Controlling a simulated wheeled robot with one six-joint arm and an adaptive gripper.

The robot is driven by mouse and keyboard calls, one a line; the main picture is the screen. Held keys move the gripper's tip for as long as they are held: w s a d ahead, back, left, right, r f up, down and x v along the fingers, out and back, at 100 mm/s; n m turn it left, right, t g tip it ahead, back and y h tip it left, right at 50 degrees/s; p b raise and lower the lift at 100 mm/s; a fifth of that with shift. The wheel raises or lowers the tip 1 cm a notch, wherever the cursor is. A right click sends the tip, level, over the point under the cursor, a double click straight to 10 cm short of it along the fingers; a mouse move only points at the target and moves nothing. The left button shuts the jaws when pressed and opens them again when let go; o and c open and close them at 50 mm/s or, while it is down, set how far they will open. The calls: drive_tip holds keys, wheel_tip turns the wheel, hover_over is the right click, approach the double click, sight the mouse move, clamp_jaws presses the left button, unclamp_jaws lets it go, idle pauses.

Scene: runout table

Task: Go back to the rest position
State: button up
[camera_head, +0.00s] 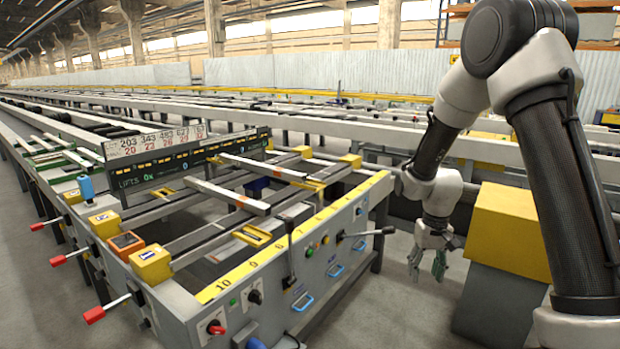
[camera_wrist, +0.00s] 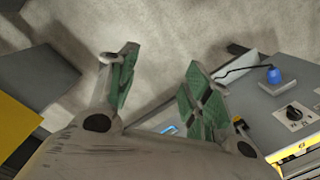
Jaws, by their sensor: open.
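My gripper (camera_head: 427,264) hangs fingers down in the head view, to the right of the runout table's control panel and left of a yellow-topped block. It is apart from both. In the wrist view my gripper (camera_wrist: 160,85) shows two green-padded fingers spread apart, with only bare floor between their tips. It is open and holds nothing. The runout table (camera_head: 385,187) has a yellow numbered strip along its front edge. A black lever (camera_head: 375,233) sticks out from the panel toward my gripper, with a gap between them.
The yellow block (camera_head: 507,215) on a grey base stands close to the right of my gripper. Red-handled levers (camera_head: 94,314) stick out at the table's left. A blue knob (camera_wrist: 273,75) shows right of the fingers in the wrist view. Concrete floor (camera_head: 400,310) below is clear.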

drive_tip(key=s+d+r+t, duration=0.2)
drive_tip(key=s+r, duration=1)
drive_tip(key=r, duration=0.1)
drive_tip(key=s+d+r+t, duration=0.3)
drive_tip(key=s+r, duration=0.9)
drive_tip(key=s, duration=0.1)
drive_tip(key=shift+s+d+r, duration=0.25)
drive_tip(key=shift+s+r, duration=0.05)
drive_tip(key=shift+r, duration=0.1)
idle(1.1)
